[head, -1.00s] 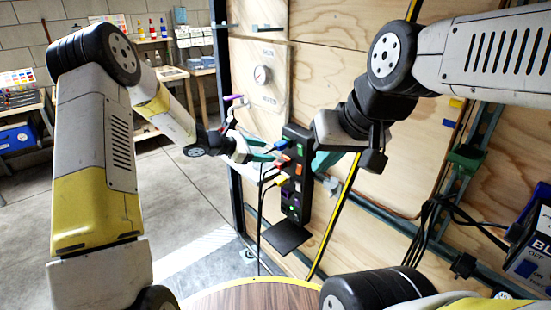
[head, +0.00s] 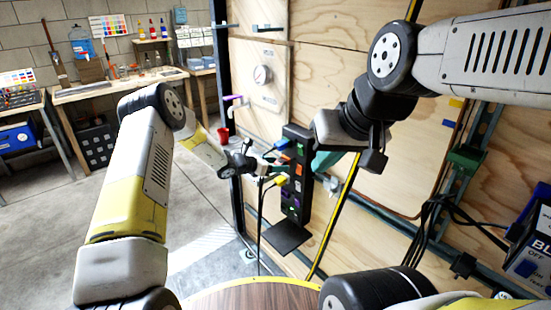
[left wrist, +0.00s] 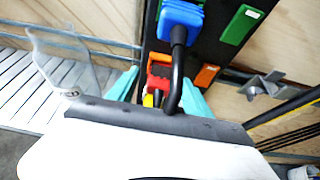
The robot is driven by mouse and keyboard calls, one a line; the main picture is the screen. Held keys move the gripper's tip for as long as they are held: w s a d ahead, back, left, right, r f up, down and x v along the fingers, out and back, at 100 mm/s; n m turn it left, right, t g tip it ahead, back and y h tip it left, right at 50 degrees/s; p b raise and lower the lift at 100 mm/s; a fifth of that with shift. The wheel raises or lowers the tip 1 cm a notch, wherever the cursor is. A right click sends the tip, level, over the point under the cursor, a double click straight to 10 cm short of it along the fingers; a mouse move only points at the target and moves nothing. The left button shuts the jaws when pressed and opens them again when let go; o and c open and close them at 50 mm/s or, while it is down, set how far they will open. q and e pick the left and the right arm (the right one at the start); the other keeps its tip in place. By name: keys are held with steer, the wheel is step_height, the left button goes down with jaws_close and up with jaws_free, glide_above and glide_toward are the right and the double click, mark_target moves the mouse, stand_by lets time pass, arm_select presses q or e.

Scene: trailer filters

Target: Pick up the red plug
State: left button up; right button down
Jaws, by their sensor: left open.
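The red plug (left wrist: 160,72) sits in the black power strip (head: 297,132), below the blue plug (left wrist: 181,20). In the left wrist view it lies between the teal fingers of my left gripper (left wrist: 158,92). The fingers are apart on both sides of it, and contact cannot be told. In the head view my left gripper (head: 268,167) is in front of the strip, and the red plug is not clear there. A yellow plug (head: 281,180) shows just below. My right gripper (head: 324,161) is beside the strip's right edge, its fingertips mostly hidden.
The blue plug's black cable hangs close in front of the red plug in the left wrist view. A green socket marker (left wrist: 243,24) and an orange one (left wrist: 206,76) lie to the right. A plywood wall (head: 400,130) is behind. A round wooden table (head: 250,297) is below.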

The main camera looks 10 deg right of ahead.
arm_select(q)
jaws_close()
stand_by(0.4)
steer(key=shift+s+a+r, duration=0.15)
steer(key=shift+a+r, duration=0.2)
steer(key=shift+r, duration=0.1)
steer(key=r+v, duration=0.1)
steer(key=v, duration=1.4)
steer(key=shift+d, duration=0.35)
steer(key=shift+a, duration=0.15)
steer(key=shift+s+a+f, duration=0.1)
steer(key=shift+s+a, duration=0.45)
steer(key=shift+a, duration=0.25)
steer(key=shift+s+a+f, duration=0.1)
steer(key=shift+s+a, duration=0.45)
steer(key=shift+a, duration=0.2)
